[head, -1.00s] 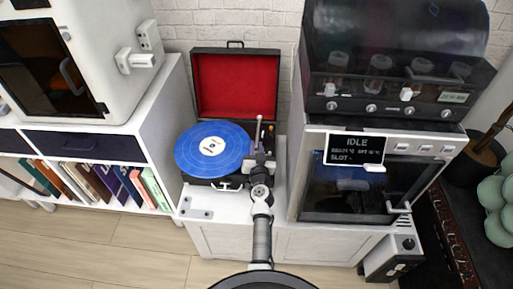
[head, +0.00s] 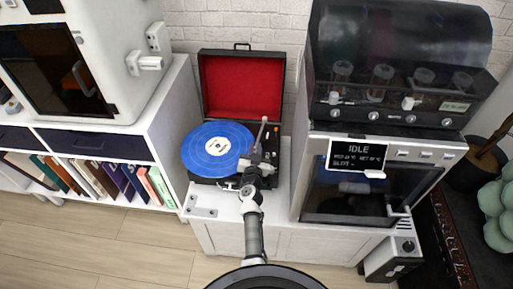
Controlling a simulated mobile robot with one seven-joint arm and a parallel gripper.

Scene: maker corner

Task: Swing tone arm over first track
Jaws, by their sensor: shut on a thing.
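A blue record (head: 205,158) with a pale centre label lies on the turntable (head: 213,182), which sits in an open case with a red-lined lid (head: 242,87). The tone arm (head: 261,132) shows as a thin, light stick rising at the record's right edge. My gripper (head: 250,161) is at the right rim of the record, low over the deck, shut on the tone arm. My wrist hides the grip itself and part of the deck. I cannot tell whether the needle touches the record.
The case stands on a white cabinet (head: 233,230). Close on the right is a machine with a display reading IDLE (head: 358,153). A bookshelf (head: 163,125) stands on the left.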

